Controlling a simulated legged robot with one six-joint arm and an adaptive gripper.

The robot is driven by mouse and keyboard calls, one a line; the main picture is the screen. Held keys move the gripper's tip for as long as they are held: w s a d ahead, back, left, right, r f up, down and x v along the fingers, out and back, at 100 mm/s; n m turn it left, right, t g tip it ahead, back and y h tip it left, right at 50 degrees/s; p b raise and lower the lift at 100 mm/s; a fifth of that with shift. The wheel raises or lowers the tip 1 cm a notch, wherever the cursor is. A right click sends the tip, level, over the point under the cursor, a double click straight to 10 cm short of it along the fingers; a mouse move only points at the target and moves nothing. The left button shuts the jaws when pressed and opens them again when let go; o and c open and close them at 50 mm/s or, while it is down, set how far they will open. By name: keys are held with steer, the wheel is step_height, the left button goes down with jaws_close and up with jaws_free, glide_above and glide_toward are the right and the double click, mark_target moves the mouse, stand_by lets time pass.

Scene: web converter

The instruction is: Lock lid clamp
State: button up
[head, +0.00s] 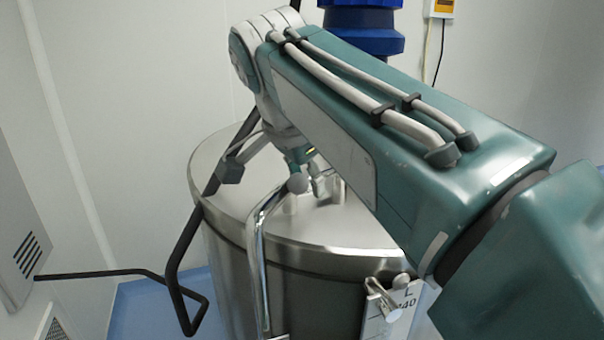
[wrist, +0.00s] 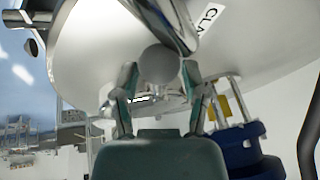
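A steel drum (head: 285,290) with a flat round lid (head: 350,225) stands in the middle of the head view. A bent chrome handle (head: 255,245) rises along its front and ends in a grey ball knob (head: 297,184) near the lid's top. My gripper (head: 308,176) is low over the lid, beside that knob. In the wrist view the two fingers of my gripper (wrist: 160,78) are spread, with the ball knob (wrist: 159,64) between their tips. Narrow gaps show at its sides; firm contact cannot be made out. My arm hides part of the lid.
A black bent bar (head: 178,265) stands on the left. A blue part (head: 362,22) is behind my arm. Pale walls surround the drum.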

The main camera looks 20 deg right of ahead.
steer(key=shift+d, duration=0.1)
steer(key=shift+s+r, duration=0.1)
steer(key=shift+r, duration=0.25)
steer(key=v, duration=1.1)
steer(key=shift+c, duration=0.3)
